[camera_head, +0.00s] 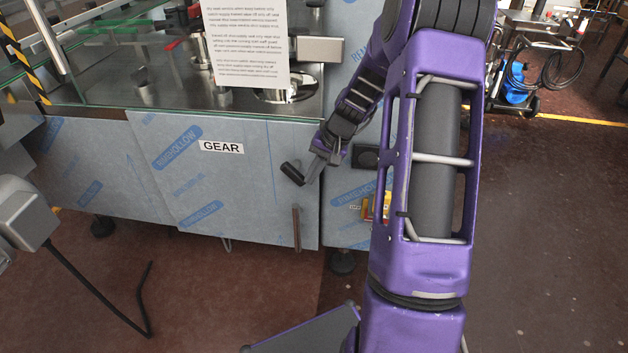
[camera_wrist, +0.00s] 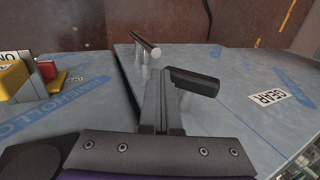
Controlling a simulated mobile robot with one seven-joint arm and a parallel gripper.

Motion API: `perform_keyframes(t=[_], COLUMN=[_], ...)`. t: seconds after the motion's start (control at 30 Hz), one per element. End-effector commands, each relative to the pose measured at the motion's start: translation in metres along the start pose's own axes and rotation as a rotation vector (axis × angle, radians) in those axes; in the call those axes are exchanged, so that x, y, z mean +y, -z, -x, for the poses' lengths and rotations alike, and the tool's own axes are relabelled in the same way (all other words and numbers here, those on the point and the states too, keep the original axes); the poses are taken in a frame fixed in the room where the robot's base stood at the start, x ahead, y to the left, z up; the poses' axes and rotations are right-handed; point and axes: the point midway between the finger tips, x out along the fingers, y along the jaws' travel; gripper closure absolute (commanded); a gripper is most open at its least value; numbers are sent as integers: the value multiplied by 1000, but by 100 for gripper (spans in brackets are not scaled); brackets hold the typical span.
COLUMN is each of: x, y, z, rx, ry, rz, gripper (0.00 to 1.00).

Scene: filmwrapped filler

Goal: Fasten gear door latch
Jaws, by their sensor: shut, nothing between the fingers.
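The gear door (camera_head: 220,185) is a panel in bluish printed film, with a "GEAR" label (camera_head: 221,147). It looks about flush with the panel on its right; I cannot tell if it is fully closed. A black latch handle (camera_head: 291,173) sits at the door's upper right, slanting down to the right. It also shows in the wrist view (camera_wrist: 194,81). My gripper (camera_head: 314,170) is shut and empty, right beside the latch handle. In the wrist view its fingers (camera_wrist: 162,85) reach the handle's left end; I cannot tell if they touch.
A bar handle (camera_head: 296,229) stands upright on the door below the latch. A yellow and red switch (camera_head: 377,207) is on the panel to the right, partly behind my arm. A glass guard and a printed sheet (camera_head: 245,40) are above.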

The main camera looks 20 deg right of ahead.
Motion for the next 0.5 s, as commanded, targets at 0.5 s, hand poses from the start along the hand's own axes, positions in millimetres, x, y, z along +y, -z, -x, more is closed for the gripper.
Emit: perform_keyframes(t=[0.5], x=[2], y=[9], z=[-25], rx=[-2], ry=[-1], rz=[0], gripper=[100])
